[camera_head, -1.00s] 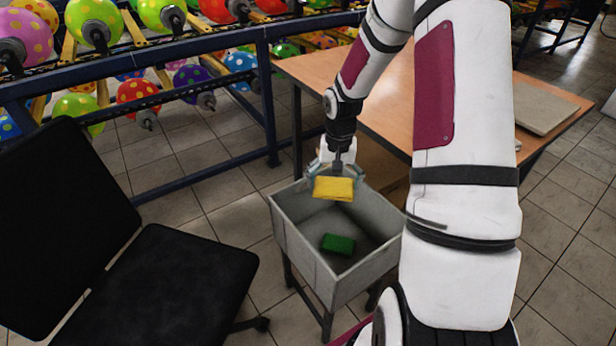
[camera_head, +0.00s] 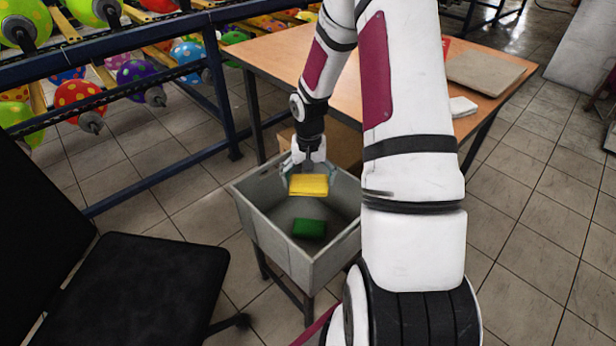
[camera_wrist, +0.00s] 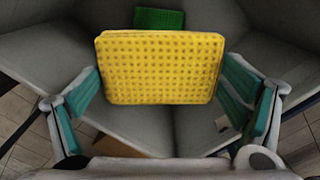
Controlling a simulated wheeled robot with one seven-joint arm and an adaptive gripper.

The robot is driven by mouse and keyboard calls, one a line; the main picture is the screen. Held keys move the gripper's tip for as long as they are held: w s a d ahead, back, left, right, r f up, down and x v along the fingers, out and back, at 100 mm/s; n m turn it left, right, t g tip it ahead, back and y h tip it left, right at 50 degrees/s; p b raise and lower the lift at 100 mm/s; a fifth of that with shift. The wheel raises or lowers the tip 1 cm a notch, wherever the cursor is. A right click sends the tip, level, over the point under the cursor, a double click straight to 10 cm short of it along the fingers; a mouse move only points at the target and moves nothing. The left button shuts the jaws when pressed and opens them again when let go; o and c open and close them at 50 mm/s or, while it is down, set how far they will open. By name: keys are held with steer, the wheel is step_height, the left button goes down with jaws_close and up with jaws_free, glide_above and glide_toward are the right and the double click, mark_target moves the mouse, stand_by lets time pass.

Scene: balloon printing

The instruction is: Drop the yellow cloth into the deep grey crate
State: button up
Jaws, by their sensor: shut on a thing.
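The yellow cloth (camera_head: 308,185) is a folded, waffle-textured pad. My gripper (camera_head: 307,180) is shut on it and holds it over the opening of the deep grey crate (camera_head: 290,262). In the wrist view the yellow cloth (camera_wrist: 160,68) sits between the teal finger pads of my gripper (camera_wrist: 160,95), with the crate's grey walls (camera_wrist: 50,48) around and below. A green cloth (camera_head: 308,228) lies on the crate's floor and also shows beyond the yellow cloth in the wrist view (camera_wrist: 158,18). Part of the crate is hidden behind my arm.
A black chair (camera_head: 150,290) stands left of the crate. A wooden table (camera_head: 275,55) is behind it, with a grey board (camera_head: 487,74) and a white item (camera_head: 462,107) on top. A blue rack (camera_head: 228,110) with colourful balloons runs along the back left. Tiled floor is clear at right.

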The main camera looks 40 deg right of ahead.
mark_target(309, 181)
steer(key=o, duration=0.8)
steer(key=shift+c, duration=0.2)
steer(key=shift+r, duration=0.1)
step_height(309, 181, up, 12)
stand_by(0.4)
